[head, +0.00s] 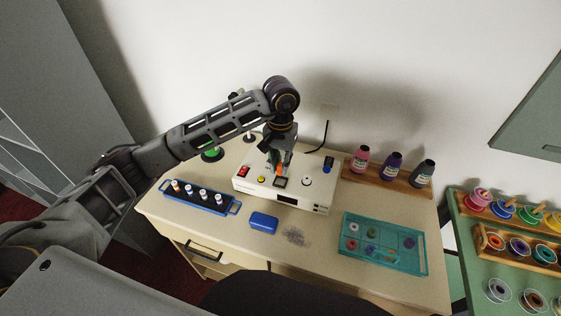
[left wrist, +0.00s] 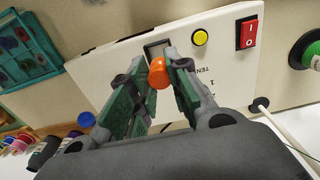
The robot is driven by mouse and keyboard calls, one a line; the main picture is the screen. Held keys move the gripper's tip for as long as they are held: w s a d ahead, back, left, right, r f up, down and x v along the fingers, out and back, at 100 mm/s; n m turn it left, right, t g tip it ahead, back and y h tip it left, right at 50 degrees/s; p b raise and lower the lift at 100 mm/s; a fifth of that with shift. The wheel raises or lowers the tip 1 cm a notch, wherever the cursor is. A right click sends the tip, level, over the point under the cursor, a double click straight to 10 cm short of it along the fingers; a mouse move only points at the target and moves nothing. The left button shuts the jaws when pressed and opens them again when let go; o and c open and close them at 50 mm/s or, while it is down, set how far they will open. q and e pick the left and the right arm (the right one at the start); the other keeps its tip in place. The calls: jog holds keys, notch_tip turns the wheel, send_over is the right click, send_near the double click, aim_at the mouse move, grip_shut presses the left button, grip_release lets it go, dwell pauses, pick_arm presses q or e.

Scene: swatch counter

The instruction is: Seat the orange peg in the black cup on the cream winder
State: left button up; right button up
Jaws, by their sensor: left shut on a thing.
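The cream winder (head: 264,192) stands at the back of the counter and also fills the upper middle of the left wrist view (left wrist: 110,55). My left gripper (head: 280,168) is over its top, fingers pointing down, shut on the orange peg (left wrist: 157,74). The peg shows between the fingertips, and a bit of it shows in the head view (head: 285,169). A dark-edged square fitting (head: 281,183), seemingly the black cup, is on the winder top close to the fingertips. In the wrist view the fingers partly cover it (left wrist: 155,50). I cannot tell whether the peg touches it. My right gripper is out of view.
The winder bears a red switch (head: 244,171), yellow button (head: 261,180), white knob (head: 307,181) and blue-black part (head: 328,165). A blue rack (head: 183,205) with several pegs, blue block (head: 263,222), teal tray (head: 347,255) and bottles (head: 393,165) stand around it.

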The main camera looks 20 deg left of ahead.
aim_at(280, 172)
pick_arm(q)
jog(key=shift+f, duration=0.3)
jog(key=shift+f, duration=1.15)
jog(key=shift+f+b, duration=0.1)
jog(key=shift+b, duration=0.3)
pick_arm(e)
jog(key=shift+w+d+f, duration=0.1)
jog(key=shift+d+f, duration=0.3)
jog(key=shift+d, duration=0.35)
pick_arm(q)
jog(key=shift+f+b, duration=0.5)
jog(key=shift+b, duration=0.1)
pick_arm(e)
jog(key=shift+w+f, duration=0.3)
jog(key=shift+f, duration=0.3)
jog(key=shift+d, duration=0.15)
pick_arm(q)
jog(key=shift+f, duration=0.2)
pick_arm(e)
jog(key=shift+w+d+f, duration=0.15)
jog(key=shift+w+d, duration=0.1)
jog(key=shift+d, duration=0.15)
